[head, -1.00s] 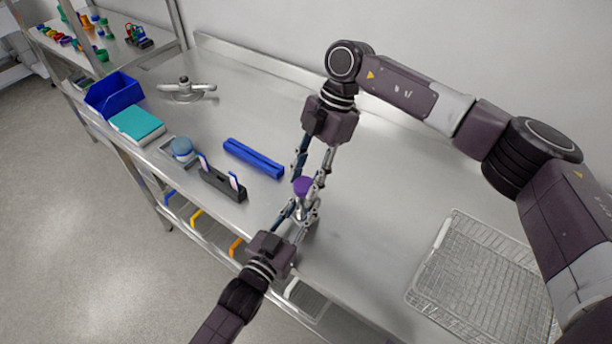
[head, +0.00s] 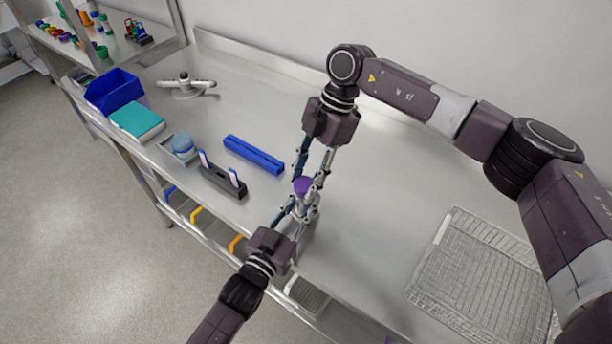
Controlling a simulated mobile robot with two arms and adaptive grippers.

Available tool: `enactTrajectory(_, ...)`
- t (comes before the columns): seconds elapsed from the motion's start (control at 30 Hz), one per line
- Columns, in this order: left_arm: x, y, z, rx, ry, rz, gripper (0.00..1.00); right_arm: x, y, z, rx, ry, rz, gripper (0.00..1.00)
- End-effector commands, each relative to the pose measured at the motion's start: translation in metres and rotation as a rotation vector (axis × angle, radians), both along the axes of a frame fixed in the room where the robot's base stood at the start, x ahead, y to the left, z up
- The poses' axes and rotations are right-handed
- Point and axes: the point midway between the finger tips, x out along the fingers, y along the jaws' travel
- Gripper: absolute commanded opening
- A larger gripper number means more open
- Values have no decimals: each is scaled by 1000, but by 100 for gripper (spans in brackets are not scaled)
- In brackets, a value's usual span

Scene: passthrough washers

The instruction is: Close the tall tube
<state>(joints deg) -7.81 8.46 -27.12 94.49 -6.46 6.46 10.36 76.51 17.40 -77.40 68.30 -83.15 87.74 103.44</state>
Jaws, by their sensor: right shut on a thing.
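A purple cap (head: 303,186) shows above the middle of the bench's front edge. My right gripper (head: 307,188) reaches down from above and is shut on the purple cap, with a finger on each side. The tall tube is mostly hidden below the cap by fingers. My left gripper (head: 297,208) comes up from below, with its fingers around the place of the tube just under the cap. I cannot tell whether they press on it, nor whether the cap is seated on the tube.
A blue bar (head: 253,156) and a dark rack (head: 222,182) with white-and-blue pieces lie to the left. A wire basket (head: 440,245) stands right. The bench centre is clear.

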Motion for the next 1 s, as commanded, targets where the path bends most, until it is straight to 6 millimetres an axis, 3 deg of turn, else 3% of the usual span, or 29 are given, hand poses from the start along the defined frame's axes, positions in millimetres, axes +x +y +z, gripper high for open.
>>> enactTrajectory(0.5,0,0,0,1,0,0,0,-4,-2,0,-1,-6,-714,22)
enactTrajectory(0.7,0,0,0,1,0,0,0,-3,-2,0,4,-3,-820,22)
enactTrajectory(0.97,0,0,0,0,1,0,0,-3,-1,1,5,-2,-824,22)
enactTrajectory(1.0,0,0,0,0,1,0,0,-3,-1,1,5,-2,-824,36)
